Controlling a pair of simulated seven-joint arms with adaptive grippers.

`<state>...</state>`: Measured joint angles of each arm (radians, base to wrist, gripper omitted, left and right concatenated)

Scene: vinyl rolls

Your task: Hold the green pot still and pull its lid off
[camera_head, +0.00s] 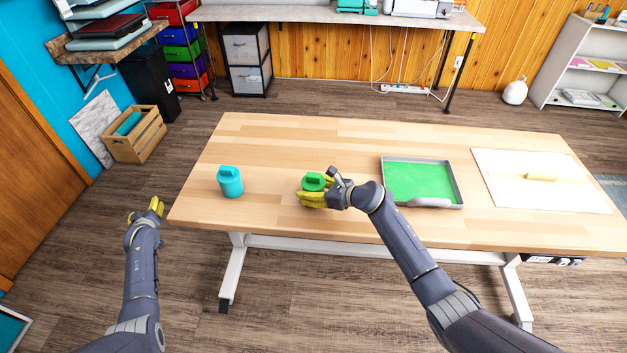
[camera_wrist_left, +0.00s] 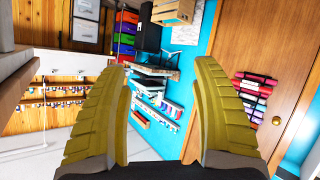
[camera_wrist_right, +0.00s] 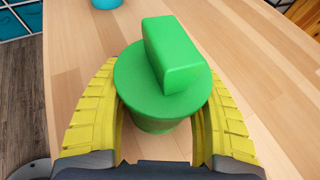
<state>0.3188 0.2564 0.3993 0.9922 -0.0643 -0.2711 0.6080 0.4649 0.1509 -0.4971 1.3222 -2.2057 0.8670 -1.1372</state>
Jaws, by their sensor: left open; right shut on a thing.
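The green pot (camera_wrist_right: 160,126) stands upright on the table with its green lid (camera_head: 312,180) seated on top. The lid is a round disc with a block-shaped handle, also in the right wrist view (camera_wrist_right: 172,55). My right gripper (camera_head: 316,194) is shut around the pot's body, one yellow finger on each side below the lid, as the right wrist view shows (camera_wrist_right: 160,125). My left gripper (camera_head: 147,209) is open and empty, off the table's left edge. Its two fingers also stand apart in the left wrist view (camera_wrist_left: 160,100).
A teal pot (camera_head: 230,183) with a lid stands left of the green pot on the wooden table (camera_head: 270,145). A grey tray (camera_head: 458,190) with a green bottom and a white board (camera_head: 490,170) with a pale roll (camera_head: 541,177) lie to the right. The table between the pots is clear.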

